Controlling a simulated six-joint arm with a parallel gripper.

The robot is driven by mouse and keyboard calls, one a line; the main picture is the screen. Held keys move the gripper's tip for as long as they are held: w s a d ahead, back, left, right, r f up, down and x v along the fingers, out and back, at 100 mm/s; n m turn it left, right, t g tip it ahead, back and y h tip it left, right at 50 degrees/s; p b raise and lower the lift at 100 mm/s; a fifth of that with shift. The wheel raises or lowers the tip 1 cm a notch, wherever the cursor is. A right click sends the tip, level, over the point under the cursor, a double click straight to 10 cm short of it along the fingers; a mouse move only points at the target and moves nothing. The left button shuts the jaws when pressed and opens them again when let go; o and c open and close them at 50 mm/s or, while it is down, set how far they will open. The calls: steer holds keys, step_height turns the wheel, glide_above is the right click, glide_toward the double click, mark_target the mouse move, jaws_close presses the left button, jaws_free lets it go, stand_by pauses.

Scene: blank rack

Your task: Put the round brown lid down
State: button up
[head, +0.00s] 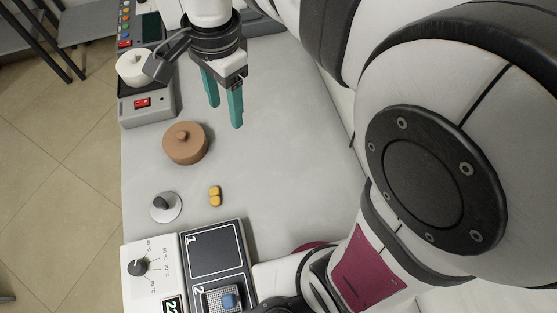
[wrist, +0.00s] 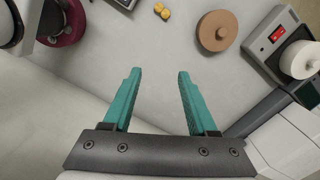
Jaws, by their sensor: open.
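The round brown lid (head: 185,144) has a small knob on top and lies knob up on the light grey table (head: 290,150). It also shows at the upper right of the wrist view (wrist: 217,31). My gripper (head: 223,114) has two teal fingers and is above the table, to the upper right of the lid in the head view. The fingers are apart with nothing between them, and they do not touch the lid. In the wrist view my gripper (wrist: 156,75) is open over bare table.
A device with a white round top (head: 132,67) and red switch stands behind the lid. A grey knob on a white disc (head: 166,206) and a yellow piece (head: 215,196) lie nearer. A control unit with a dial (head: 140,266) and numbered panels (head: 212,250) is at the front.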

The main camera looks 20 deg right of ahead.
steer(key=s+d+n, duration=0.2)
steer(key=s+d, duration=0.2)
steer(key=s, duration=0.3)
steer(key=shift+s+f, duration=0.15)
steer(key=shift+f, duration=0.1)
steer(key=shift+o, duration=0.5)
steer(key=s+d+f+n, duration=0.2)
steer(key=s+f+n, duration=0.2)
steer(key=s, duration=0.5)
steer(key=shift+s+d+y, duration=0.2)
steer(key=shift+s+y, duration=0.1)
steer(key=shift+y, duration=0.1)
